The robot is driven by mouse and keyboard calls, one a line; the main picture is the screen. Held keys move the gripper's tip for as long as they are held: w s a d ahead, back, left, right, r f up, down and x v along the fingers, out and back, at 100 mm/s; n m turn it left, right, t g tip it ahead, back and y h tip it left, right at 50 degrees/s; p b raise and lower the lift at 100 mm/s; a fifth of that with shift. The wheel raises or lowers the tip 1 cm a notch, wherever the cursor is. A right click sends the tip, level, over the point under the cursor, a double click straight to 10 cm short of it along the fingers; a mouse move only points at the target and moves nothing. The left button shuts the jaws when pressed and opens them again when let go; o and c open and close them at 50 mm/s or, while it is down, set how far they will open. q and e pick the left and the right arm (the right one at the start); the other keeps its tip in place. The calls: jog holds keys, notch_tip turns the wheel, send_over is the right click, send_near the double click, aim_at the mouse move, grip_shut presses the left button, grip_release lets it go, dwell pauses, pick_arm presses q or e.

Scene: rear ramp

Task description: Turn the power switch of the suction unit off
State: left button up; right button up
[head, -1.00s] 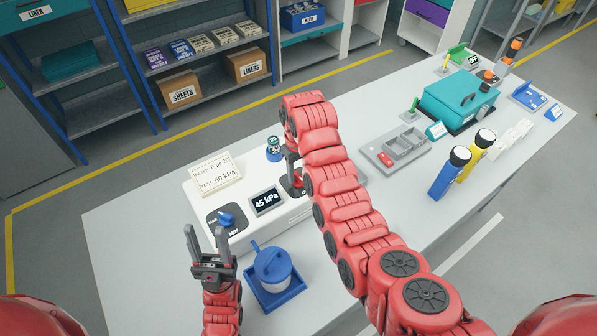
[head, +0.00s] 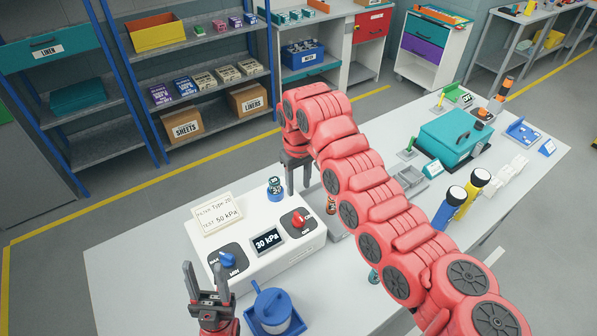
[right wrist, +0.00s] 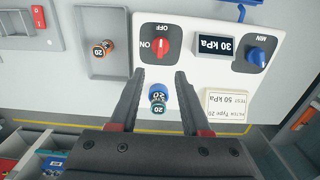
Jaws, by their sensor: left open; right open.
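The suction unit (head: 225,215) is a white box with a display (head: 268,241) reading 30 kPa. Its red power switch (head: 299,221) shows in full, and in the right wrist view the red switch (right wrist: 163,43) has OFF above it and ON to its left. The knob looks upright in that view, towards OFF. My right gripper (head: 298,187) is open and empty, behind and above the switch, not touching it. It also shows open in the right wrist view (right wrist: 160,75). My left gripper (head: 204,274) is open and empty in front of the unit's blue dial (head: 228,261).
A card reading 50 kPa (head: 217,213) sits on the unit. A blue tray with a lidded pot (head: 272,307) is in front. Torches and a teal case (head: 455,142) stand right.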

jog(key=shift+s+r+b, duration=0.1)
jog(key=shift+r+b, duration=0.4)
jog(key=shift+r, duration=1.9)
jog(key=shift+f, duration=0.1)
